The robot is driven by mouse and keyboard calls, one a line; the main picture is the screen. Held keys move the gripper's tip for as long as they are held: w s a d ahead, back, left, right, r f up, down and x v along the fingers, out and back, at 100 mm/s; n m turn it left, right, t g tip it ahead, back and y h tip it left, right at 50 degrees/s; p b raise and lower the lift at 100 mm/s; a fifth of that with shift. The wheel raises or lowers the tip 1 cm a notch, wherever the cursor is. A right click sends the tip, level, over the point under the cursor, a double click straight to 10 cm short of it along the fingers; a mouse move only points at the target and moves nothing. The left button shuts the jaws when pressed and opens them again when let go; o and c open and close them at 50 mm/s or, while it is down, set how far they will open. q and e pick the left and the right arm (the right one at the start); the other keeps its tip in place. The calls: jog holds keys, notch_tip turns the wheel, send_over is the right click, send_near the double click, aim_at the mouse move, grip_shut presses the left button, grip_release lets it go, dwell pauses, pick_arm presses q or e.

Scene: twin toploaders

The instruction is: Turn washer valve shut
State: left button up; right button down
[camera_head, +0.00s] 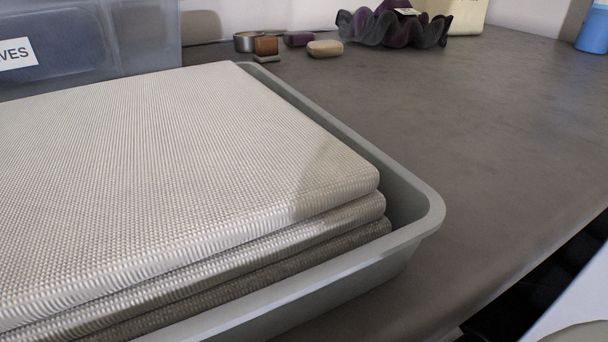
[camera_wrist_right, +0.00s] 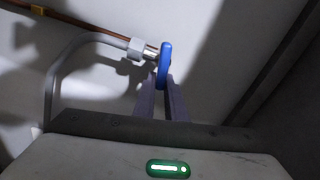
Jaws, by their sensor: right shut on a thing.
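In the right wrist view, a blue valve handle (camera_wrist_right: 165,66), seen nearly edge-on, sits at the end of a metal fitting (camera_wrist_right: 140,49) on a curved grey hose. My right gripper (camera_wrist_right: 163,86) reaches up to the handle, with its two fingers on the handle's lower part, and it is shut on it. The fingers partly cover the handle's lower end. My left gripper shows in neither view. The head view does not show the valve or either gripper.
A copper pipe (camera_wrist_right: 85,23) runs along the wall above the hose. In the head view, a grey tray (camera_head: 425,215) of folded towels (camera_head: 190,150) stands on a dark counter (camera_head: 510,120). Behind are a clear bin (camera_head: 120,60), small soaps (camera_head: 325,48) and a dark wavy bowl (camera_head: 385,27).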

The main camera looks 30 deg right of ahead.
jog(key=shift+f+m, duration=0.25)
jog(key=shift+m, duration=0.45)
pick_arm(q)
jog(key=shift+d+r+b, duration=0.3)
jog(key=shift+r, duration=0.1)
pick_arm(e)
jog(key=shift+f+m, duration=0.1)
jog(key=shift+m, duration=0.5)
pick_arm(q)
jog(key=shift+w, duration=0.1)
pick_arm(e)
jog(key=c, duration=1.8)
grip_release()
jog(key=shift+s, duration=0.1)
